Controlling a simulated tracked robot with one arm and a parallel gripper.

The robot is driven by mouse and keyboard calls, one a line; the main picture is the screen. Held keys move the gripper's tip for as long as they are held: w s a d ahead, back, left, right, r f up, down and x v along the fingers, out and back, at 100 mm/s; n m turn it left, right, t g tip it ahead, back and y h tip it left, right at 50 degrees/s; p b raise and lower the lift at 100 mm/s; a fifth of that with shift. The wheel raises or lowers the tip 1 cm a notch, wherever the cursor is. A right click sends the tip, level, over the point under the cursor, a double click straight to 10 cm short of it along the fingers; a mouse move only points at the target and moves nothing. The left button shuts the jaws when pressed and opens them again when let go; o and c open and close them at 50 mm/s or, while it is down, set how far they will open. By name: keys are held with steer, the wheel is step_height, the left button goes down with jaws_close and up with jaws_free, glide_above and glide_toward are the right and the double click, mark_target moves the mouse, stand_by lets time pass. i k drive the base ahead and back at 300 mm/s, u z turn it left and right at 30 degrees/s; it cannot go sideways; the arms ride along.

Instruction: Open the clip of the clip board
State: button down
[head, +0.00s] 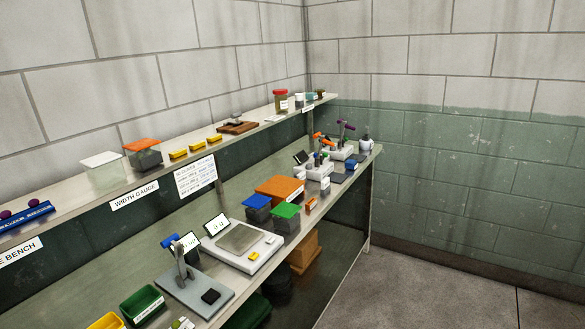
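A small brown board (237,128) lies on the upper shelf, right of the yellow blocks. It has a small grey metal-looking part on top and looks like the clip board. It is too small to tell whether that part is a clip, or open or shut. My gripper is not in view.
The upper shelf (75,206) also holds yellow blocks (196,145), an orange-lidded box (143,153) and a red-lidded jar (281,101). The lower bench (145,252) carries a scale (242,243), a grey press-like stand (190,285) and lidded boxes (285,219). Open floor (430,290) lies right.

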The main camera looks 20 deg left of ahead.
mark_target(236, 115)
steer(key=u, duration=0.15)
steer(key=i, duration=2.75)
steer(key=u, duration=0.1)
